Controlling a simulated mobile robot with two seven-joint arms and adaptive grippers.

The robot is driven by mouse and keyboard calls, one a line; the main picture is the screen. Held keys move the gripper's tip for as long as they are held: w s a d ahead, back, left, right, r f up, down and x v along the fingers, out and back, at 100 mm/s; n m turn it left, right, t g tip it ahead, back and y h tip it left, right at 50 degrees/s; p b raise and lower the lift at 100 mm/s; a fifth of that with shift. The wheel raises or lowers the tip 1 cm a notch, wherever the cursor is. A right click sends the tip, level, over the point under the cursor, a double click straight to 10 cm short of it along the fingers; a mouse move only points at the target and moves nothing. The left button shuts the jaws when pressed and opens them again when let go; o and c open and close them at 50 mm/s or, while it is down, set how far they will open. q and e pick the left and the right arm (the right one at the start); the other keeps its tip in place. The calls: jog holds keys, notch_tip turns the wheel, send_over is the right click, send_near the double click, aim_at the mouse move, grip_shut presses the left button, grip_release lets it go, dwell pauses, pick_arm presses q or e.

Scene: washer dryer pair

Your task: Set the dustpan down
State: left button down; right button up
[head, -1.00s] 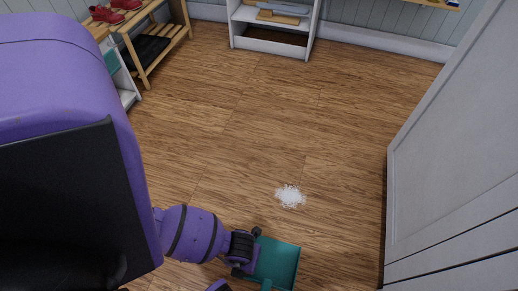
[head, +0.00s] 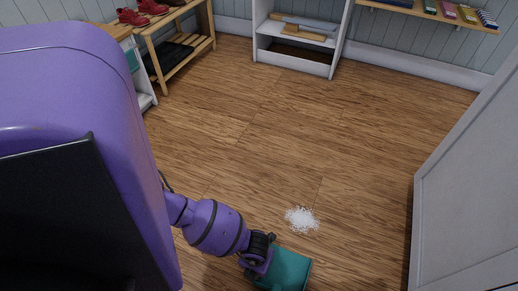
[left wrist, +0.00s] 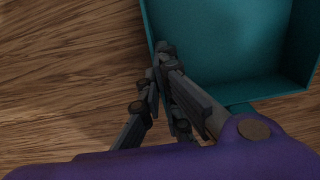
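The teal dustpan (head: 290,268) is at the bottom of the head view, over the wood floor, with its lower part cut off. It also fills the upper right of the left wrist view (left wrist: 225,45), with a short stretch of its handle (left wrist: 240,108) showing. My left gripper (head: 257,260) is at the dustpan's left edge. In the left wrist view my fingers (left wrist: 165,100) overlap the pan's lower left corner, and the handle shows to their right. I cannot tell whether they hold the dustpan, or whether it rests on the floor. My right gripper is not in view.
A pile of white bits (head: 301,219) lies on the floor just beyond the dustpan. A white panel (head: 470,205) stands at the right. A wooden rack with red shoes (head: 152,7) and a white shelf unit (head: 295,45) stand at the back. The middle floor is clear.

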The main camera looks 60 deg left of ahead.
pick_arm(q)
jog(key=shift+r, duration=0.1)
jog(key=shift+f, duration=0.25)
jog(key=c, duration=2)
grip_release()
jog(key=shift+r, duration=0.15)
